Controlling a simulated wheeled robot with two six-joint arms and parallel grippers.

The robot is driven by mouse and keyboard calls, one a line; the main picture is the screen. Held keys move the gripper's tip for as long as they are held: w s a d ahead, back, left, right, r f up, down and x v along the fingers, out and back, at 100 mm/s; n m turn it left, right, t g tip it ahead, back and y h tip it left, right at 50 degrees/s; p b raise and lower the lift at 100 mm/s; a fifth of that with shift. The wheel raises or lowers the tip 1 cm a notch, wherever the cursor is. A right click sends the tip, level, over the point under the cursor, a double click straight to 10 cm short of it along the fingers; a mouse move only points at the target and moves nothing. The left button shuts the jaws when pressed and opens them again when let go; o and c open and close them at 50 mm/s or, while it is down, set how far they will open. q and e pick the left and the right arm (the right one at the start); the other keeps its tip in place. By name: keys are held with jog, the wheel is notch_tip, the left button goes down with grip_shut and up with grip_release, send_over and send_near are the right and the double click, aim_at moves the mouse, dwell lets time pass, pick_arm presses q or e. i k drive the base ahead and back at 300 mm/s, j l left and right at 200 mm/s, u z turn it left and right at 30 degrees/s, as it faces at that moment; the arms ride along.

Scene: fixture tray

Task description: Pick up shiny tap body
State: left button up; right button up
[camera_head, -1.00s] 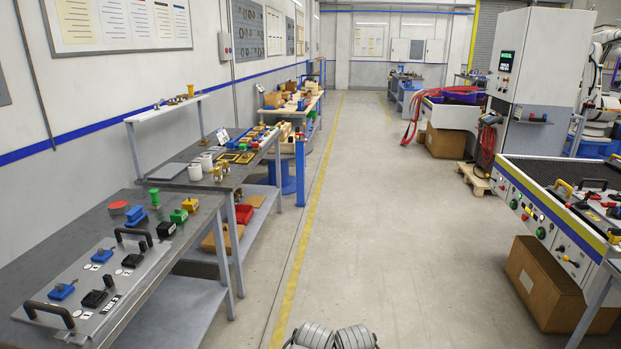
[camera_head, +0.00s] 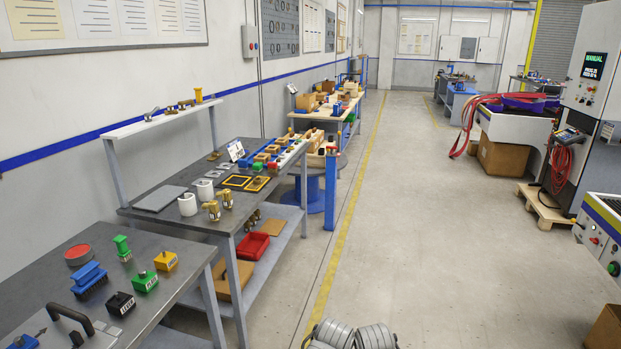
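I cannot tell for sure which piece is the shiny tap body. A small silvery tap-like piece (camera_head: 151,114) lies on the white raised shelf (camera_head: 130,129) at the left. Several brass-coloured pieces stand beside it, one of them an upright yellow piece (camera_head: 198,95). Shiny brass fittings (camera_head: 226,198) stand on the grey table below, near its front edge. Neither of my grippers is in view; only grey ribbed parts, which seem to be mine, show at the bottom edge.
The grey middle table (camera_head: 150,205) also holds white cylinders (camera_head: 187,204) and a grey plate (camera_head: 160,198). The nearer table (camera_head: 45,262) carries coloured blocks and a black-handled tray. A blue post (camera_head: 330,190) stands at the table's far end. The floor (camera_head: 430,220) ahead is clear.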

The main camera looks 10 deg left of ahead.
aim_at(215, 212)
jog(key=i+l+u, duration=0.1)
jog(key=i+u, duration=0.3)
jog(key=i+l+u, duration=0.2)
jog(key=i+u, duration=0.15)
jog(key=i+l+u, duration=0.9)
jog(key=l+u, duration=0.25)
jog(key=i+l+u, duration=0.15)
jog(key=l+u, duration=0.25)
jog(key=l, duration=0.25)
jog(key=i+l+u, duration=0.1)
jog(key=l+u, duration=0.3)
jog(key=l, duration=0.15)
